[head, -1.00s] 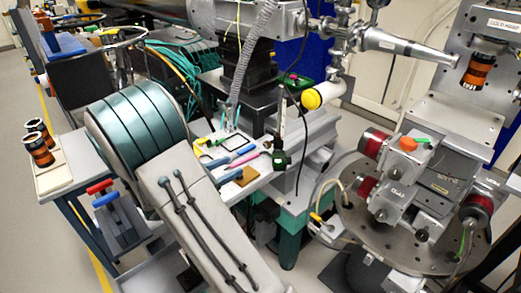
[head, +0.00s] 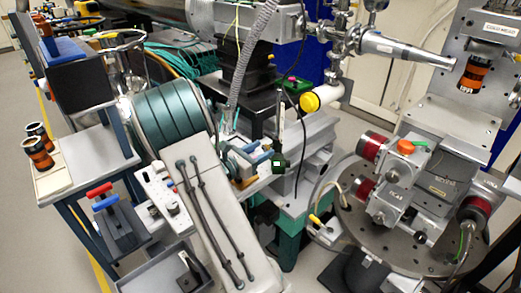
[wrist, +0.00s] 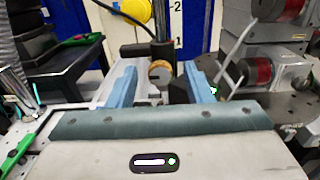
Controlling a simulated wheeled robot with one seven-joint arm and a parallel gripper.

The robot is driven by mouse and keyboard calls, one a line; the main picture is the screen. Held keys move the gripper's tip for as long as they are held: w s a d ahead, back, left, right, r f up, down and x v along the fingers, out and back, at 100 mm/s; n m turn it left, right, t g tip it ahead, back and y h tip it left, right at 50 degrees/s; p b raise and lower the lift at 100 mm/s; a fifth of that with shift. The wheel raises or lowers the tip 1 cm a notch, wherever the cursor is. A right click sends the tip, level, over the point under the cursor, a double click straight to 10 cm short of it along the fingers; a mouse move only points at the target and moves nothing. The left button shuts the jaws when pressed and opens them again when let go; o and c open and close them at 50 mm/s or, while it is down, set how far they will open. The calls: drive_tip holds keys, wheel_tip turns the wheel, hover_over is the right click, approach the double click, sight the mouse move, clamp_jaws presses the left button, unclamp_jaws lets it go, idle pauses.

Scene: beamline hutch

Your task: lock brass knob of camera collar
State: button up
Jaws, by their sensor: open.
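The brass knob (wrist: 160,70) shows in the wrist view as a small tan-brass disc on the dark camera collar (wrist: 162,49). My gripper (wrist: 160,76) is open, with one blue finger on each side of the knob in the picture. I see gaps on both sides and no clear contact; the depth between fingertips and knob is hard to tell. In the head view the dark collar (head: 279,166) sits on an upright post, and my gripper (head: 262,153) is just left of it. The knob cannot be made out there.
A yellow-capped fitting (head: 310,102) hangs above and right of the collar. A round metal stage (head: 345,215) with red-ringed motors stands at right. A green tray item (wrist: 75,42) is at left in the wrist view. A side table (head: 60,185) holds orange-black cylinders.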

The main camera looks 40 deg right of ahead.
drive_tip(key=shift+d, duration=0.15)
drive_tip(key=c, duration=1)
